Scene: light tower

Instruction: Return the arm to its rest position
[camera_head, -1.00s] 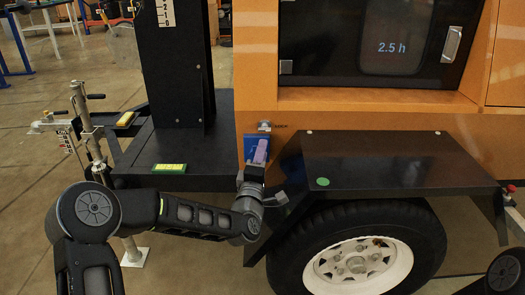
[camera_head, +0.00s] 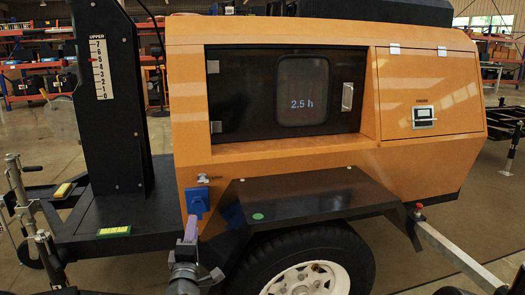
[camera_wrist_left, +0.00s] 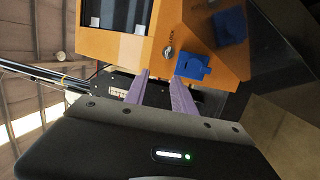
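My left gripper (camera_head: 191,230) has purple fingers and is at the lower left of the head view, just below a blue lidded box (camera_head: 197,201) on the trailer's orange front corner. In the left wrist view its two fingers (camera_wrist_left: 159,77) stand apart with nothing between them. The blue box (camera_wrist_left: 193,67) there lies beyond the fingertips, apart from them. Most of my left arm is below the head view's edge. My right gripper does not show.
The orange light-tower trailer (camera_head: 270,157) fills the middle. A black fender (camera_head: 310,190) covers its wheel (camera_head: 305,280). A black mast (camera_head: 108,150) and a deck with a yellow-green label (camera_head: 114,231) stand left.

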